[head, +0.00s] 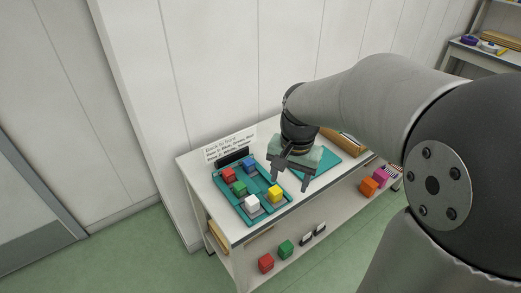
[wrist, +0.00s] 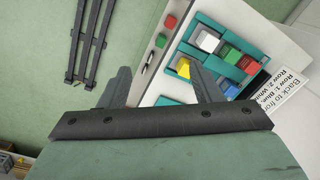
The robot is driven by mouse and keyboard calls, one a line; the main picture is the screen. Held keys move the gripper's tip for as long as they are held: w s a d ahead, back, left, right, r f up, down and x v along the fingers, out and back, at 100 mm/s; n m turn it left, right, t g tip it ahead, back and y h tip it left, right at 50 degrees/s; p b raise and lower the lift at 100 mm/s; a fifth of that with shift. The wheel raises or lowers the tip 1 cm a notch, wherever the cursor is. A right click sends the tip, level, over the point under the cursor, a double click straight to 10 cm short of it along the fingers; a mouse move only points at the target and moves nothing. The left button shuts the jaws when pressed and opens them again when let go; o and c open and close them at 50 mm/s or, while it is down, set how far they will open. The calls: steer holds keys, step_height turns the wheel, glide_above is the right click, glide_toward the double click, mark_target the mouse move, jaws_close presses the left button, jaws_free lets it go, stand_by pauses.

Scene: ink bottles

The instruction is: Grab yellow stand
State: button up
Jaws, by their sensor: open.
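The yellow stand (head: 275,193) is a small block in the right part of a teal tray (head: 243,219) on the white shelf top. In the wrist view the yellow stand (wrist: 183,68) shows just beside one finger, which may cover part of it. My gripper (head: 290,182) is open and points down over the tray's right side, close to the yellow stand. Its jaws look empty in the wrist view (wrist: 160,75). I cannot tell its exact height above the stand.
The tray also holds white (head: 252,202), green (head: 239,188), red (head: 229,174) and blue (head: 249,166) blocks. A printed sign (head: 230,146) stands behind it. A teal mat (head: 318,163) lies to the right. Several blocks sit on the lower shelf, including a green one (head: 286,249).

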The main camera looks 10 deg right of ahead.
mark_target(276, 190)
steer(key=w+f+m, duration=0.4)
steer(key=w+m, duration=0.2)
steer(key=w, duration=0.7)
steer(key=shift+h, duration=0.3)
steer(key=f, duration=0.8)
steer(key=f+p, duration=0.1)
steer(key=f, duration=0.3)
steer(key=shift+s+d+f, duration=0.1)
steer(key=shift+s+d, duration=0.05)
steer(key=shift+d, duration=0.15)
steer(key=shift+a+f+p, duration=0.2)
steer(key=shift+f+p, duration=0.6)
steer(key=shift+f, duration=1.8)
steer(key=c, duration=1.1)
steer(key=shift+r, duration=0.1)
